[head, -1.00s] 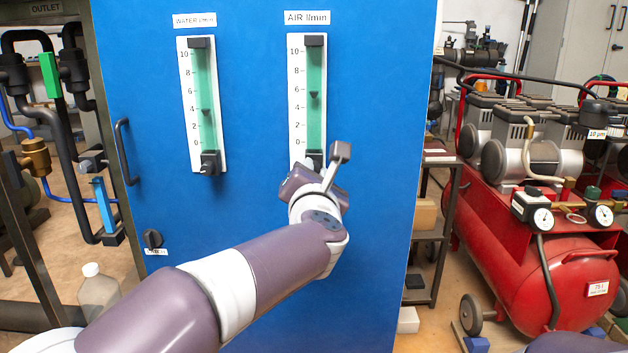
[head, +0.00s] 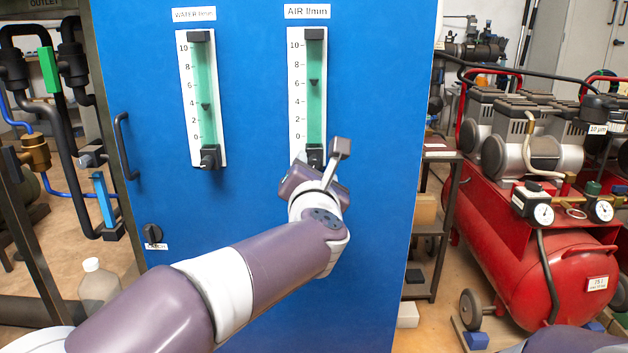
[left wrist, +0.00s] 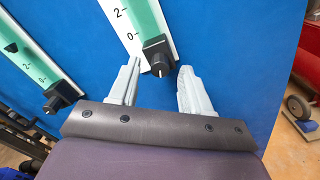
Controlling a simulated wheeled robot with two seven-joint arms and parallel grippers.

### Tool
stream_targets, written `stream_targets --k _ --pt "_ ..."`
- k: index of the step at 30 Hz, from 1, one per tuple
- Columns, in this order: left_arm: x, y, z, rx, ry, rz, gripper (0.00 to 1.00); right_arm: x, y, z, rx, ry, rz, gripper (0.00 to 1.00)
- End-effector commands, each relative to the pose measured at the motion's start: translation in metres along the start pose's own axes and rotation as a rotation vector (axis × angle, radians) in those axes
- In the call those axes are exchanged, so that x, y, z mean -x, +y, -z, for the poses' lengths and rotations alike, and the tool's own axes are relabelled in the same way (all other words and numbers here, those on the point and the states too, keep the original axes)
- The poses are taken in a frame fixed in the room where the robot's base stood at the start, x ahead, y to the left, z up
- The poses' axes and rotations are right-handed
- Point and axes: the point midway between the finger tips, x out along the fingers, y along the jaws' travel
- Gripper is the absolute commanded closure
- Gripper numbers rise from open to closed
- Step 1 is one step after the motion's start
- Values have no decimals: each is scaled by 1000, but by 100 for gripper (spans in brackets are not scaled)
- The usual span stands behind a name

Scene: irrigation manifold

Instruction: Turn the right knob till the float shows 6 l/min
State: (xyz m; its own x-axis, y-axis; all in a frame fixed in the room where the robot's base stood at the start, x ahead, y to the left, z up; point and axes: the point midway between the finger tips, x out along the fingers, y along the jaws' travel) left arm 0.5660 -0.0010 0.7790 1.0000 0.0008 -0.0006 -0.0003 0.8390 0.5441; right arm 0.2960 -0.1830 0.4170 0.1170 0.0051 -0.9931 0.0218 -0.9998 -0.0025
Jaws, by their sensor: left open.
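The right flowmeter, labelled AIR l/min (head: 294,88), is on the blue panel. Its dark float (head: 314,82) stands at about 6. The black right knob (head: 315,153) at its foot is partly hidden by my left gripper (head: 312,171) in the head view. In the left wrist view the right knob (left wrist: 158,56) shows with a white pointer mark. My left gripper (left wrist: 160,66) is open there, its fingers on either side of the knob's lower end; whether they touch it I cannot tell. My right gripper is not in view.
The left flowmeter, labelled WATER (head: 185,90), has its float (head: 206,106) near 4 and its own knob (head: 209,157). A panel handle (head: 125,146) and small black latch (head: 152,235) are at the left. A red compressor (head: 540,235) stands right of the panel.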

Motion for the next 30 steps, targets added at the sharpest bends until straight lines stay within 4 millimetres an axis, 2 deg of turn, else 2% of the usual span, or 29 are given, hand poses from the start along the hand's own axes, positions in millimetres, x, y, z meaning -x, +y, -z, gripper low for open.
stream_targets --k 9,15,19,27,29,30 --pt "79 0 -3 -1 -1 6 52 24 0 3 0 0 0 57" --pt "111 0 -1 -1 0 4 52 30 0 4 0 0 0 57" --pt "118 0 0 -1 1 1 52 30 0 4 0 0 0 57" --pt "119 0 1 -10 1 1 52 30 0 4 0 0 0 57" --pt "119 -4 1 -68 -1 19 52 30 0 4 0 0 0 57" --pt "119 -14 -2 -161 -20 64 52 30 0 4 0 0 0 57"
